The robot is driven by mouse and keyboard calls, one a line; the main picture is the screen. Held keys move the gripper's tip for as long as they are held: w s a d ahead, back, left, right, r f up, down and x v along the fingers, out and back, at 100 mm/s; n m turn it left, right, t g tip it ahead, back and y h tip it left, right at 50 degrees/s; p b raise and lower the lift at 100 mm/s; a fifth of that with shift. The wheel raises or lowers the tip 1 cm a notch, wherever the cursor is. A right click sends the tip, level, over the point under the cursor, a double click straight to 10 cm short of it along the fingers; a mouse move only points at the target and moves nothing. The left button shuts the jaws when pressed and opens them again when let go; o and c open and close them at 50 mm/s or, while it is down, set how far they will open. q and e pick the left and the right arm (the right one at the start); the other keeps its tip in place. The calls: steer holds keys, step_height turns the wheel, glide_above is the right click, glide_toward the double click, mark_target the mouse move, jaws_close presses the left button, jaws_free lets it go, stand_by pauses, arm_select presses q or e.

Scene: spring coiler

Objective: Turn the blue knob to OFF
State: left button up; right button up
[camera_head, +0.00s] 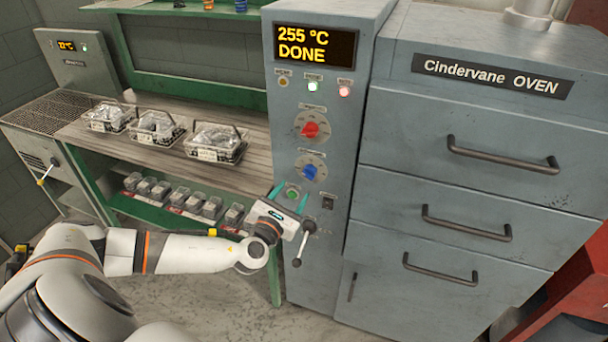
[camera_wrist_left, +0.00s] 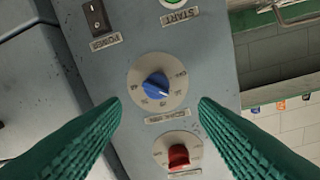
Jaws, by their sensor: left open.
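The blue knob (camera_head: 310,171) sits on a round dial on the grey control column, below the red knob (camera_head: 311,130). In the left wrist view the blue knob (camera_wrist_left: 156,86) is centred between and beyond my green fingertips, with the red knob (camera_wrist_left: 178,156) lower in the picture. The dial lettering is too small to read. My left gripper (camera_head: 289,197) is open in front of the column, just below the blue knob, near the green START button (camera_head: 292,194). Its fingers (camera_wrist_left: 160,106) do not touch the knob. My right gripper is not in view.
The display (camera_head: 315,46) reads 255 °C DONE. A black power switch (camera_head: 328,203) and a ball-ended lever (camera_head: 297,262) are nearby. Oven drawers with handles (camera_head: 503,158) stand to the right. Wire baskets (camera_head: 216,145) sit on the bench to the left.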

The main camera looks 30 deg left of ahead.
mark_target(307, 176)
arm_select(q)
steer(key=w, duration=0.4)
steer(key=shift+w+a, duration=0.15)
steer(key=w, duration=0.3)
steer(key=shift+a+p, duration=0.25)
steer(key=shift+p, duration=0.1)
steer(key=shift+w+a+f, duration=0.1)
steer(key=shift+w, duration=0.15)
steer(key=shift+c, duration=0.7)
steer(key=c, duration=0.8)
steer(key=shift+f+n+b, duration=0.25)
steer(key=shift+n+b, duration=1.05)
steer(key=shift+b, duration=0.15)
steer(key=n+b, duration=0.2)
steer(key=shift+n, duration=0.4)
steer(key=shift+r+n+b, duration=0.2)
steer(key=shift+n+b, duration=1.55)
steer(key=shift+n, duration=0.75)
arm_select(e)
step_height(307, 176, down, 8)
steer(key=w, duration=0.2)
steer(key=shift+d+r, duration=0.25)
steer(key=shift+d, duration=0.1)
